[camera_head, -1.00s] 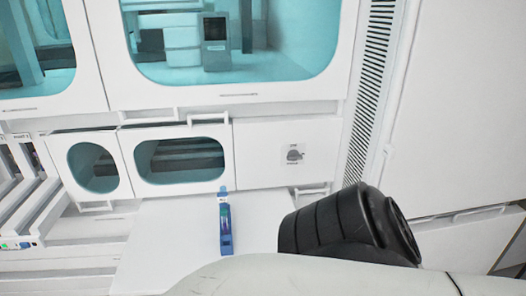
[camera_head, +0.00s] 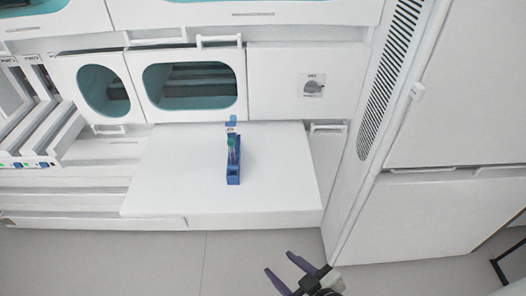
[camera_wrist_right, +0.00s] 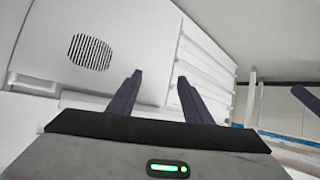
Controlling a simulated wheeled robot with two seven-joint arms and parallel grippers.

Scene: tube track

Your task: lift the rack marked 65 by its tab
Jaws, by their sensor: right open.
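A narrow blue rack (camera_head: 233,172) stands on the white pull-out shelf (camera_head: 170,180) in the head view. It holds a tube or tubes with a green part, and a blue tab stands up at its far end. Any number on it is too small to read. My right gripper (camera_head: 279,263) is at the bottom of the head view, over the floor in front of the shelf, well apart from the rack. Its two purple fingers are spread with nothing between them. They also show in the right wrist view (camera_wrist_right: 160,76), where the rack does not appear.
White cabinets with teal windows (camera_head: 194,88) stand behind the shelf. Several slotted bays (camera_head: 40,130) are at the left. A tall white panel with a vent (camera_head: 392,80) is at the right. The shelf around the rack is clear. A purple shape (camera_wrist_right: 306,98) shows at the wrist view's right edge.

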